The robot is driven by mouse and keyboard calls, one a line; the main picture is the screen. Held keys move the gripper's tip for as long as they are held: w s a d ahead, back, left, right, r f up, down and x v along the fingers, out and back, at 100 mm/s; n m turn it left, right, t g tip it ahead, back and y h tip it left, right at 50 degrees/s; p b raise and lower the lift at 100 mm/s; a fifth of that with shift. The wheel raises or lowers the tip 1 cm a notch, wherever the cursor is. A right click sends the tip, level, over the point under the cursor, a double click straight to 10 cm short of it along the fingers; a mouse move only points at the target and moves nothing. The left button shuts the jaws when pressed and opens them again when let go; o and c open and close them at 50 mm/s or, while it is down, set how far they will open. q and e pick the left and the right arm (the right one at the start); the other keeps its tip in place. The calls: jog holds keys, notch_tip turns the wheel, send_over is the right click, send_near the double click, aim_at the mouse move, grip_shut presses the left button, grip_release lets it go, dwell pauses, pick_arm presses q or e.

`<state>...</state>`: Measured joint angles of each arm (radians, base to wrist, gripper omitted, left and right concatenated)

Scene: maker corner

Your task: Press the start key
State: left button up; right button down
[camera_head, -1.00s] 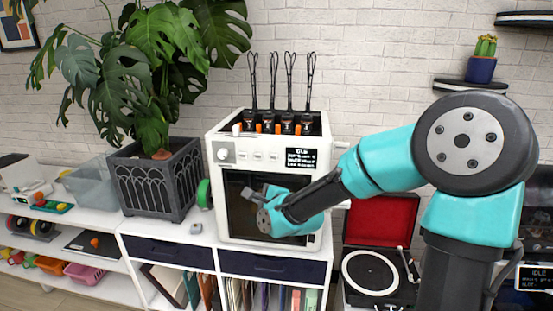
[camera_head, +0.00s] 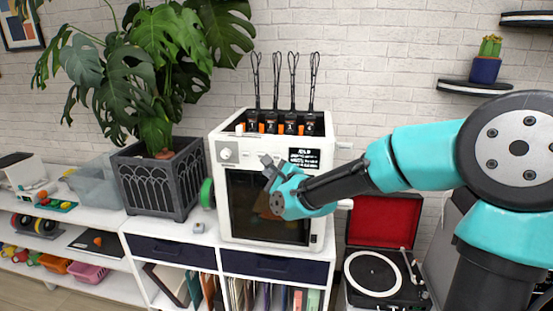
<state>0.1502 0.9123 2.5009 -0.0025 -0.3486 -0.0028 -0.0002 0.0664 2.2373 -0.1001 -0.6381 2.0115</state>
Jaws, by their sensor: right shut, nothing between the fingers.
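A white 3D printer (camera_head: 320,230) stands on the shelf unit, with a dark front window. Its upper front panel carries a round knob (camera_head: 226,154), a row of small keys (camera_head: 244,155) and a small dark display (camera_head: 304,158) with white text. The key labels are too small to read, so I cannot tell which is the start key. My right gripper (camera_head: 267,162) is shut and empty, its tip in front of the right part of the key row and partly covering it. I cannot tell whether it touches a key. My left gripper is out of view.
A potted plant in a dark grey planter (camera_head: 165,185) and a green spool (camera_head: 206,193) stand left of the printer. A record player with a red lid (camera_head: 384,218) is at the right. A small cactus pot (camera_head: 485,70) sits on a wall shelf.

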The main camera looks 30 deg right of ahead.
aim_at(276, 159)
jog(key=w+d, duration=0.5)
jog(key=shift+w, duration=0.35)
jog(key=shift+w+d, duration=0.1)
jog(key=shift+w, duration=0.05)
dwell(1.9)
jog(key=shift+w+d, duration=0.1)
jog(key=shift+w, duration=0.05)
jog(key=shift+w+d, duration=0.25)
jog(key=shift+w, duration=0.05)
dwell(0.9)
dwell(0.3)
jog(key=shift+s+a, duration=0.5)
jog(key=shift+s, duration=0.15)
jog(key=s+a, duration=0.3)
jog(key=shift+s+a, duration=0.15)
jog(key=shift+s, duration=0.25)
